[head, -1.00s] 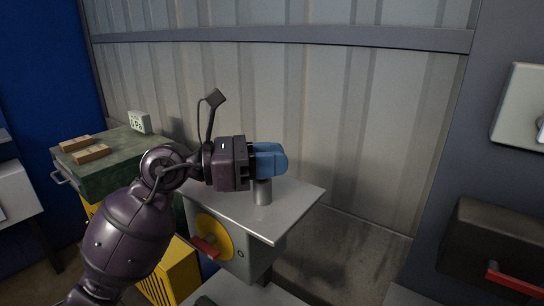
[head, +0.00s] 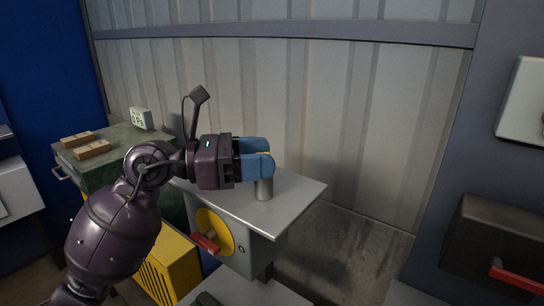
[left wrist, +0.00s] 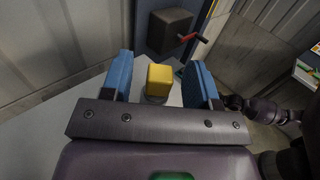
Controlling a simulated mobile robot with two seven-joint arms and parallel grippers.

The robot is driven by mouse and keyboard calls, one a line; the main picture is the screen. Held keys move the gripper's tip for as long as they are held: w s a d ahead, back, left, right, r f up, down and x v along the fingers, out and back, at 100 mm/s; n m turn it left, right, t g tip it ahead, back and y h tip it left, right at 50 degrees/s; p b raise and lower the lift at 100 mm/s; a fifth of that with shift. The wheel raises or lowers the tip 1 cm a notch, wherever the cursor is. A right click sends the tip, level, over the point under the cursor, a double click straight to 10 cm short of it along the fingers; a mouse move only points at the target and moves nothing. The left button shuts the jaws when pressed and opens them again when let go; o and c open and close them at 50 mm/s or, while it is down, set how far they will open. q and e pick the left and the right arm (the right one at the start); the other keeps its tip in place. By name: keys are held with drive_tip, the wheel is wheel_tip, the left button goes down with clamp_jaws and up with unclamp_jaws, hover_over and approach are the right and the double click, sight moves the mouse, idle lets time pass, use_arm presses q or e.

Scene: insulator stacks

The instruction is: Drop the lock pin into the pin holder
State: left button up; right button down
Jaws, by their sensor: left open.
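My left gripper (head: 256,155) is open above the small grey shelf, with its blue fingers spread at the top of the grey cylindrical pin holder (head: 264,190). In the left wrist view the lock pin's yellow block-shaped head (left wrist: 159,77) sits between the two blue fingers, with a gap on each side. Under it the round grey rim of the holder (left wrist: 156,99) just shows. The pin appears upright in the holder; its lower part is hidden. In the head view the fingers cover nearly all of the pin. My right gripper is not in view.
The shelf (head: 295,196) is the top of a grey box with a yellow disc and red handle (head: 207,241). A green cabinet (head: 115,160) with wooden blocks and a small gauge stands left. A corrugated wall (head: 330,120) is behind. A dark box (head: 495,245) is at right.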

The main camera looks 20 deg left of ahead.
use_arm(q)
drive_tip(key=b+v, duration=0.1)
drive_tip(key=v, duration=0.6)
drive_tip(key=shift+f, duration=0.1)
drive_tip(key=shift+s+a, duration=0.35)
drive_tip(key=shift+a, duration=0.25)
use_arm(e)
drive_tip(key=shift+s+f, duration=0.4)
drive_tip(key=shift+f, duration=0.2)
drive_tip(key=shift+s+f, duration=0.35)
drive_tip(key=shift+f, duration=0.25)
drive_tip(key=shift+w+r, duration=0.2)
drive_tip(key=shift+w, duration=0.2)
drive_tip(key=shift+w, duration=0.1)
